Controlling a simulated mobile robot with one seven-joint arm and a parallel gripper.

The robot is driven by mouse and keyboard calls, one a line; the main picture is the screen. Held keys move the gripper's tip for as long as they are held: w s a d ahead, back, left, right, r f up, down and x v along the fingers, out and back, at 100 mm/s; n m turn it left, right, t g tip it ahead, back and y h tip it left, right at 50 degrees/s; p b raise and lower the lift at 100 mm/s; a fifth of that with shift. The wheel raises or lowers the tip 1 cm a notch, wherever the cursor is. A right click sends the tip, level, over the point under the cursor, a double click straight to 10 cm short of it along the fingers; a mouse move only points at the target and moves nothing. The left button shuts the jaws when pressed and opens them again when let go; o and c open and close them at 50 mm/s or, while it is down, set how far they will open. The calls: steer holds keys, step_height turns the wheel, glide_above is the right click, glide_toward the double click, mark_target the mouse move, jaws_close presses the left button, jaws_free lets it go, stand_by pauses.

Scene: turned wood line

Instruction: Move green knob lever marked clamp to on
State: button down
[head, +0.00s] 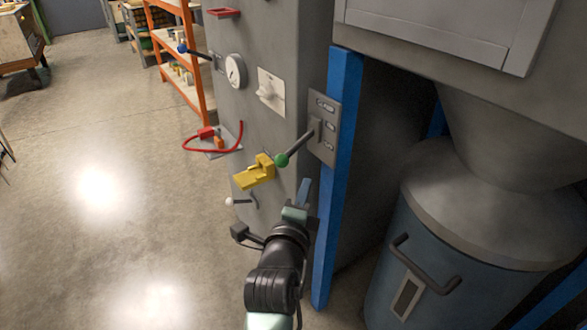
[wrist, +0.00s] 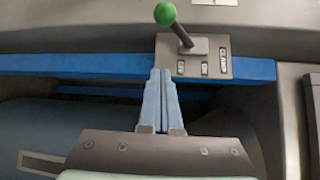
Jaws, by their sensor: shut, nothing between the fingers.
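The green knob (head: 282,160) tips a dark lever that sticks out from a grey plate (head: 318,150) on the machine's side, by a blue post. In the head view the lever slants down and left. The knob (wrist: 165,14) and plate (wrist: 222,72) also show in the wrist view. The plate's end label reads CLAMP; its two smaller labels are too small to read surely. My gripper (head: 304,186) is shut and empty, below the plate and apart from the knob. In the wrist view its fingertips (wrist: 162,72) appear just below the plate's left edge; contact cannot be told.
The blue post (head: 340,185) stands right beside my gripper, with a blue drum (head: 430,265) to its right. A yellow device (head: 255,174), a white-knobbed lever (head: 229,202), a gauge (head: 236,71) and a switch (head: 268,91) are on the machine's left face.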

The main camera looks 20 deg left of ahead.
mark_target(293, 149)
steer(key=w+b, duration=0.2)
steer(key=w, duration=0.7)
steer(key=shift+s+a+f+b, duration=0.1)
steer(key=shift+s+a+b, duration=0.1)
steer(key=shift+s+a, duration=0.4)
steer(key=shift+s+a+b, duration=0.25)
steer(key=shift+a, duration=0.6)
steer(key=shift+s+a+f+b, duration=0.1)
steer(key=shift+s+a+b, duration=0.1)
steer(key=shift+s+a, duration=0.4)
steer(key=shift+w+a+r, duration=0.15)
steer(key=shift+w+a, duration=0.05)
steer(key=shift+s+r+p, duration=0.1)
steer(key=shift+r+p, duration=0.15)
steer(key=shift+p, duration=0.45)
